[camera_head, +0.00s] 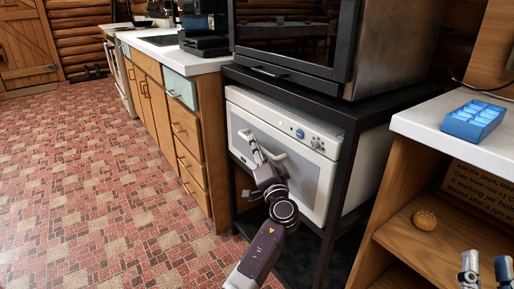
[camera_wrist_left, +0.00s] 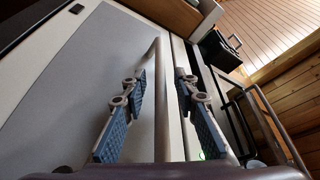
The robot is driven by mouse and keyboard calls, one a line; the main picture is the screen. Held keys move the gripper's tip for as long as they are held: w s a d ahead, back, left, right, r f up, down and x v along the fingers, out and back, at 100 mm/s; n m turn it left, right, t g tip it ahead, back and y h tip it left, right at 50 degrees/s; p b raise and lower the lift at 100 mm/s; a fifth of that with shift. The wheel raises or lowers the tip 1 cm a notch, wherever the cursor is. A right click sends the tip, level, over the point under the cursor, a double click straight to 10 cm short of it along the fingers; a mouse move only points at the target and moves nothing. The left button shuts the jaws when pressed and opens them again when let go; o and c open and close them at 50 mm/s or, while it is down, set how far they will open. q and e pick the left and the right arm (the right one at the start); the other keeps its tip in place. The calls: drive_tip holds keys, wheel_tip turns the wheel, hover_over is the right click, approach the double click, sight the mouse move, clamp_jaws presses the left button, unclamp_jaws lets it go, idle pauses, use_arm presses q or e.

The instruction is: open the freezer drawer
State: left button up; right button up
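The freezer drawer appears to be the white appliance front (camera_head: 262,132) in the black frame, with knobs and a control strip along its top. It looks closed. Its pale handle bar (camera_head: 270,154) shows partly behind my left gripper (camera_head: 258,155). In the left wrist view, the bar (camera_wrist_left: 161,105) runs between the two blue-padded fingers of my left gripper (camera_wrist_left: 164,100). These fingers are apart, with gaps beside the bar. My right gripper (camera_head: 486,264) shows only as fingertips at the lower right corner, apart and with nothing seen between them.
A dark glass-fronted appliance (camera_head: 290,40) stands on the black frame (camera_head: 338,190) above. Wooden drawers (camera_head: 187,130) are to the left. On the right, a blue tray (camera_head: 473,120) sits on a white counter and a bun (camera_head: 425,220) on a shelf. Tiled floor (camera_head: 90,190) at left is clear.

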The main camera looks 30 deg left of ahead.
use_arm(q)
clamp_jaws()
idle(0.3)
drive_tip(key=shift+f, duration=0.1)
